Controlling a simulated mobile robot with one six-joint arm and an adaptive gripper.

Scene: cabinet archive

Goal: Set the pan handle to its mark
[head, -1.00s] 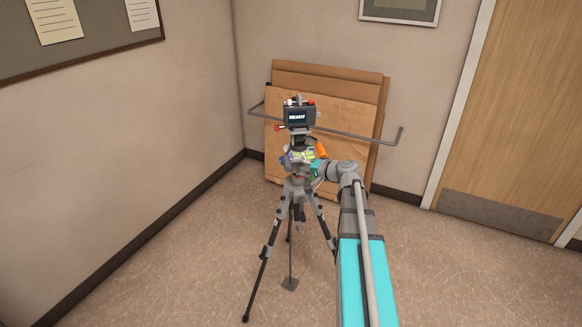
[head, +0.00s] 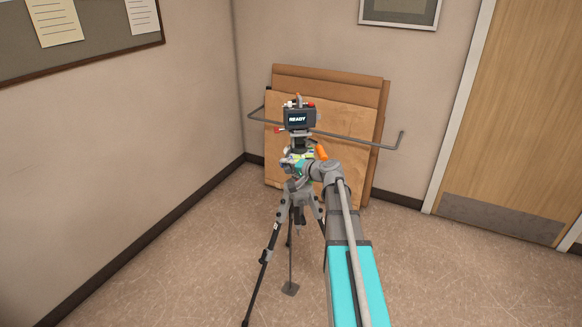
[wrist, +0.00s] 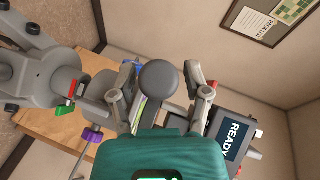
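A tripod (head: 268,240) stands in the corner with a camera (head: 297,118) on top, its screen reading READY. The camera also shows at the right of the wrist view (wrist: 232,135). In the wrist view a dark grey rounded knob (wrist: 158,80), seemingly the pan handle's end, lies between the fingers of my gripper (wrist: 163,72). The fingers are spread on either side of it; I see no clear contact. In the head view my arm hides most of the handle and gripper. I cannot make out the mark.
Brown boards (head: 340,95) lean on the wall behind the tripod, with a grey bar (head: 355,138) across them. Colored knobs, one purple (wrist: 92,134), sit near the tripod head. A wooden door (head: 515,120) is at right.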

